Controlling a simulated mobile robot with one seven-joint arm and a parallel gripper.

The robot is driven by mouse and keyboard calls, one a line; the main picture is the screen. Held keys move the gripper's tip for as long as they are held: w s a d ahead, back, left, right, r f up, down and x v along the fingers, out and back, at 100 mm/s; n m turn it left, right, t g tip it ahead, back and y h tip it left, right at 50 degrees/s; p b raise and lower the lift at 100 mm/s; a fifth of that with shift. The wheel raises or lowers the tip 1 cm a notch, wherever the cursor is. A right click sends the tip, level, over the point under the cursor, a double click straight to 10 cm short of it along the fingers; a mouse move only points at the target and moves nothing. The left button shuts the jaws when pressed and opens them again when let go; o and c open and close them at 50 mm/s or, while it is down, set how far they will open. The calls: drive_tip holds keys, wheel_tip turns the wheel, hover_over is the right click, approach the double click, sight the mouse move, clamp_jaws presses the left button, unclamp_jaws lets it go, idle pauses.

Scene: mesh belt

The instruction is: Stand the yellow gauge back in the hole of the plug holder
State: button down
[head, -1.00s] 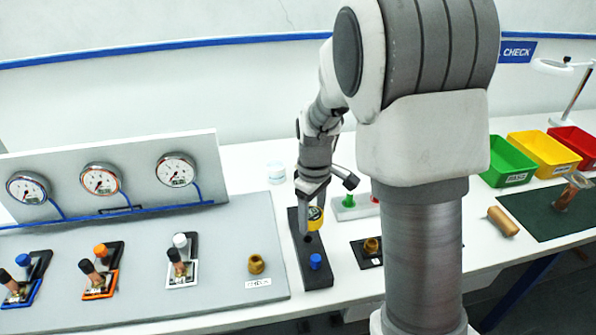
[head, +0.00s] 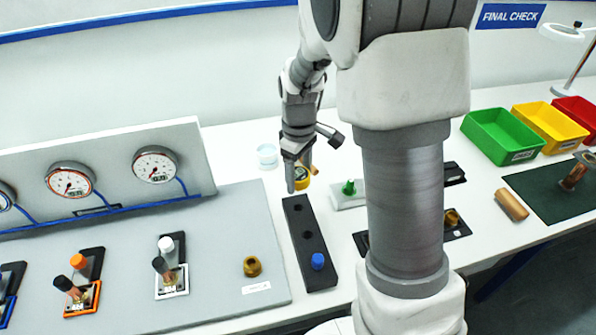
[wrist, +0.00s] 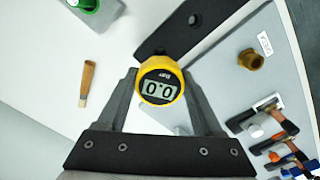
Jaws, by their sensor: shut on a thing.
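The yellow gauge (head: 302,180) is in my gripper (head: 295,178), just beyond the back end of the plug holder (head: 318,276). In the wrist view my gripper (wrist: 160,98) is shut on the gauge's round yellow body (wrist: 160,62), and its display faces the camera, reading 0.0. The plug holder is a long black block; it also shows in the wrist view (wrist: 198,25), partly covered by the gauge. Two dark empty holes show in the head view, and a blue plug (head: 317,261) stands at the near end. The gauge's lower end is hidden.
A grey gauge board (head: 225,235) with a brass fitting (head: 252,266) lies left of the holder. A white block with a green plug (head: 348,187) stands to the right. A wood-handled tool (wrist: 87,84) lies nearby. Green (head: 503,134) and yellow bins stand further right.

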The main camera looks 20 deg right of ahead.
drive_tip(key=b, duration=0.5)
hover_over(299, 201)
drive_tip(key=s, duration=0.2)
drive_tip(key=shift+s+a+f, duration=0.1)
drive_tip(key=shift+a+f, duration=0.05)
drive_tip(key=shift+f, duration=1.35)
drive_tip(key=shift+a+f, duration=0.15)
drive_tip(key=shift+f, duration=1.3)
drive_tip(key=shift+f+b, duration=1)
drive_tip(key=shift+f, duration=0.65)
unclamp_jaws()
wheel_tip(299, 201, up, 18)
drive_tip(key=shift+f+p, duration=0.2)
drive_tip(key=shift+p, duration=0.7)
